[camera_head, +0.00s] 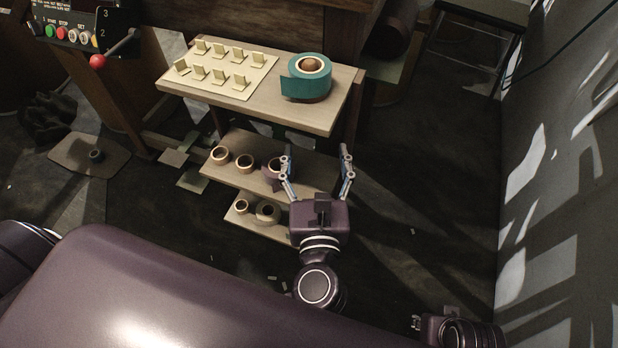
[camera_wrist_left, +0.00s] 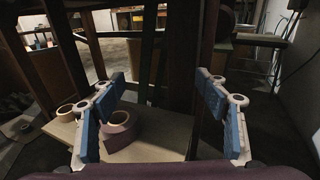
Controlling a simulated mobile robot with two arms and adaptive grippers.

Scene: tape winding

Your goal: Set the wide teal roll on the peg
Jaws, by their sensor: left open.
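The wide teal roll (camera_head: 307,85) stands at the right end of the table top, with a loose tape end at its left. A rounded brown shape (camera_head: 311,65) shows in its hole; I cannot tell whether it is the peg. My left gripper (camera_head: 317,155) is open and empty, in front of and below the table top, over the right part of the lower shelf. Its two spread fingers also show in the left wrist view (camera_wrist_left: 160,85). The teal roll is not seen there. My right gripper (camera_head: 417,323) shows only in part at the lower right.
A board with several cream tabs (camera_head: 220,68) lies left of the teal roll. A control box with a red-knobbed lever (camera_head: 97,61) stands left.

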